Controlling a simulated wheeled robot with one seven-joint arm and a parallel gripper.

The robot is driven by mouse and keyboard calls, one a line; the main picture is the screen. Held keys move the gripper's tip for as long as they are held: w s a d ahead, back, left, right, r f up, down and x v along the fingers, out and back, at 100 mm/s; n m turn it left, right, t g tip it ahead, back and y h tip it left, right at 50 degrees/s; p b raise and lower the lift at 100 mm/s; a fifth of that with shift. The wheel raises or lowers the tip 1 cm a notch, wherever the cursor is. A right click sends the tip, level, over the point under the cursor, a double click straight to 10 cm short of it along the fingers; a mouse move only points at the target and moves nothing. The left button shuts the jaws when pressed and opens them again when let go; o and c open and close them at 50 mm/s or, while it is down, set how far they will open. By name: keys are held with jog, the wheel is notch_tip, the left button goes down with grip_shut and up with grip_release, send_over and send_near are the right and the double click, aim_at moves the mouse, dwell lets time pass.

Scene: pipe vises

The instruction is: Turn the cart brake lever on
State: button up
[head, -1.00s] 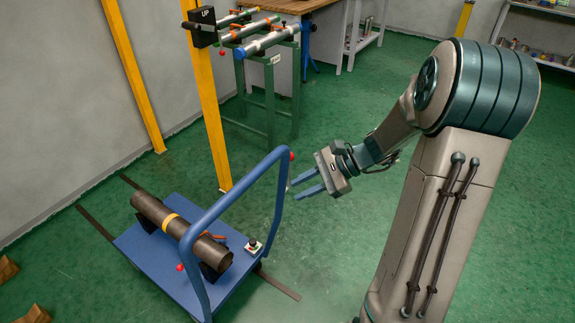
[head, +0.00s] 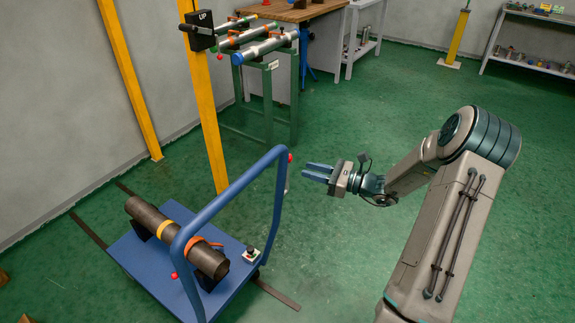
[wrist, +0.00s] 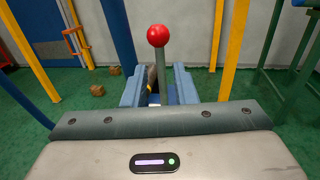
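The blue cart (head: 215,292) stands at the lower left with a blue tube push handle (head: 222,200). A grey lever with a red ball knob (head: 290,157) is at the handle's right post. Its rod points down from the knob in the head view. The same lever with its red ball (wrist: 158,36) stands upright in the middle of the wrist view, lined up between my fingers. My gripper (head: 317,172) is open, its fingers pointing left at the lever. In the head view a small gap separates the fingertips from the rod. Nothing is held.
A dark pipe with a yellow band (head: 160,229) lies on the cart, beside a red button box (head: 251,254). Another red knob (head: 174,275) is low on the handle's left post. A yellow post (head: 208,130) and green pipe stand (head: 268,100) are behind. Floor right of the cart is clear.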

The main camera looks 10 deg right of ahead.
aim_at(287, 173)
jog(key=x, duration=0.8)
jog(key=shift+c, duration=0.3)
jog(key=shift+w, duration=0.1)
grip_shut()
